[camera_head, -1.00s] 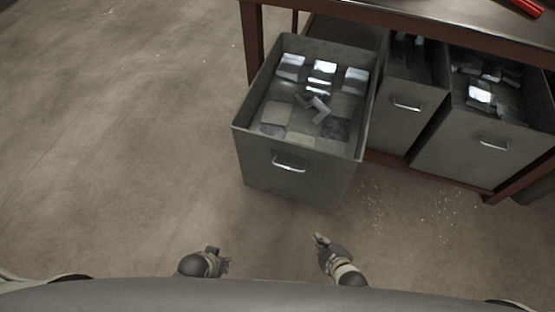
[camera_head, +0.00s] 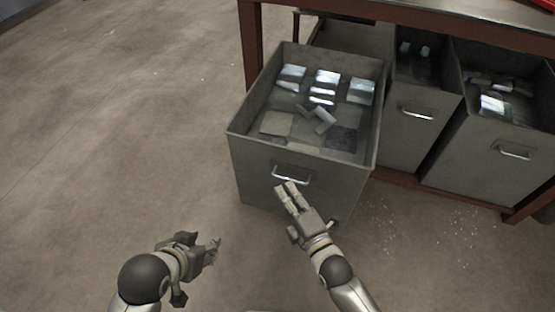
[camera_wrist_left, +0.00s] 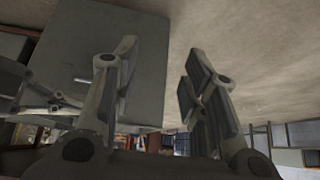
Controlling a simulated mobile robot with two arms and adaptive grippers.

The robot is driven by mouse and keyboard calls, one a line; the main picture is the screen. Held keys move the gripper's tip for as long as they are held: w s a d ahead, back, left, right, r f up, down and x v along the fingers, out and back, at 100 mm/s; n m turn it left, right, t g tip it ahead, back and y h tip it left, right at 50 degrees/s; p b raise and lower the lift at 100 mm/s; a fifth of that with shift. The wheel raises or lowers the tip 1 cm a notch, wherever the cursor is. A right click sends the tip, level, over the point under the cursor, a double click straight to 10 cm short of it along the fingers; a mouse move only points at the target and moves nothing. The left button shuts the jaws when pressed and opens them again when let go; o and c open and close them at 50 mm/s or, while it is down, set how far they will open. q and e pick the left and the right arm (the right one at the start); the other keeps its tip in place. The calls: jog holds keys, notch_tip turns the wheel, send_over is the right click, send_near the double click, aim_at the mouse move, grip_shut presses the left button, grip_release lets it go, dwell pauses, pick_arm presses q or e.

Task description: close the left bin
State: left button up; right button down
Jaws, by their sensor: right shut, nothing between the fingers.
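The left bin (camera_head: 252,172) is a grey metal box, pulled out from under the table in the head view, with its top open. Its handle (camera_head: 292,175) is on the front face. My right gripper (camera_head: 287,189) is shut and empty, its fingertips just below the handle; I cannot tell whether they touch the bin. My left gripper (camera_head: 214,248) is lower left of the bin, apart from it. In the left wrist view its fingers (camera_wrist_left: 158,58) are spread with nothing between them, and a grey panel (camera_wrist_left: 95,35), apparently the bin front, stands beyond.
The left bin holds metal blocks and flat pieces. Two more grey bins, a middle one (camera_head: 412,140) and a right one (camera_head: 480,165), sit under the red-framed table (camera_head: 440,38). The floor (camera_head: 110,130) at the left is clear.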

jog(key=b, duration=0.2)
send_near(270, 144)
jog(key=a, duration=0.4)
pick_arm(q)
jog(key=w+d+r+t+h+b, duration=0.1)
jog(key=w+d+r+t, duration=0.4)
jog(key=w+r+t, duration=0.5)
jog(key=shift+w+r+h+b, duration=0.3)
jog(key=shift+w+r+h, duration=0.45)
jog(key=shift+r, duration=0.9)
pick_arm(e)
jog(key=shift+w+d+f, duration=0.1)
jog(key=shift+w+d, duration=0.15)
jog(key=shift+w, duration=0.4)
jog(key=shift+w+d+f, duration=0.1)
jog(key=shift+w+d, duration=0.1)
jog(key=shift+w, duration=0.45)
jog(key=shift+w+d, duration=0.25)
jog(key=shift+w, duration=0.45)
pick_arm(q)
jog(key=shift+s+f, duration=0.1)
pick_arm(e)
jog(key=shift+r, duration=0.1)
